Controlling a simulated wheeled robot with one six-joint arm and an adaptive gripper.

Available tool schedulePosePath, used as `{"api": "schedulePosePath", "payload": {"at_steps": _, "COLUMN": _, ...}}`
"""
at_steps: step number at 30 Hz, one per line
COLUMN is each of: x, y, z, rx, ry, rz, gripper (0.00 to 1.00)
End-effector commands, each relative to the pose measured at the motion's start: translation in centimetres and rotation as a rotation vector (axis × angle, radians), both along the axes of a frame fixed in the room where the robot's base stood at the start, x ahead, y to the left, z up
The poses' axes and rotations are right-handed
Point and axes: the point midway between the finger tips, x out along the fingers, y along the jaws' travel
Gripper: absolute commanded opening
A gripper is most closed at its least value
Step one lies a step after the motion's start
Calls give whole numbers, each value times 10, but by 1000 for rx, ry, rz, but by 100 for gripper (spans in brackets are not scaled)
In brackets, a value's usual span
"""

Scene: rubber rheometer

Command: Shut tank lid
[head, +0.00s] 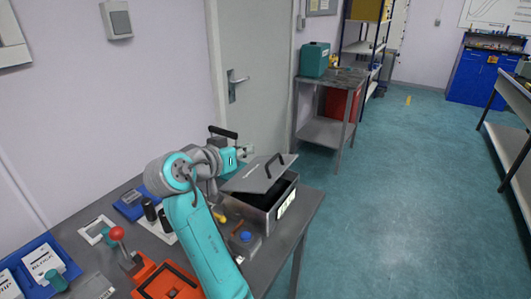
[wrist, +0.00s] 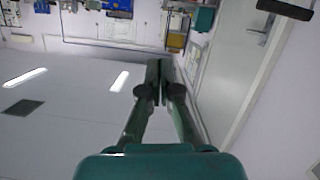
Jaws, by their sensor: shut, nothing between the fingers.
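The tank (head: 262,213) is a grey metal box with a white label on its side, near the right end of the bench in the head view. Its grey lid (head: 250,180), with a black handle (head: 275,165), is tilted up. A dark opening shows between lid and box. My gripper (head: 249,149) is just behind and left of the lid, apart from the handle as far as I can tell. In the wrist view my gripper's fingers (wrist: 160,82) are closed together and empty. The tank and lid are not visible there.
On the bench (head: 309,206) stand a blue-button unit (head: 245,237), an orange tray (head: 167,283), a red-knobbed lever (head: 118,234) and a blue tray (head: 40,265). A closed door (head: 255,70) is behind. The floor right of the bench is clear.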

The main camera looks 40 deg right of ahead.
Motion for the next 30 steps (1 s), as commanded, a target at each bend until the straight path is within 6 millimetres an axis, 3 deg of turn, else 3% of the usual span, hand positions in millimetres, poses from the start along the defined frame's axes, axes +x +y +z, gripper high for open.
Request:
{"api": "schedulePosePath", "payload": {"at_steps": 17, "x": 27, "y": -92, "z": -27, "rx": -1, "ry": 2, "rz": -2, "gripper": 0}}
{"api": "schedulePosePath", "payload": {"at_steps": 22, "x": 22, "y": -89, "z": -52, "rx": -2, "ry": 3, "rz": 1, "gripper": 0}}
{"api": "schedulePosePath", "payload": {"at_steps": 30, "x": 20, "y": -90, "z": -64, "rx": -2, "ry": 2, "rz": 1, "gripper": 0}}
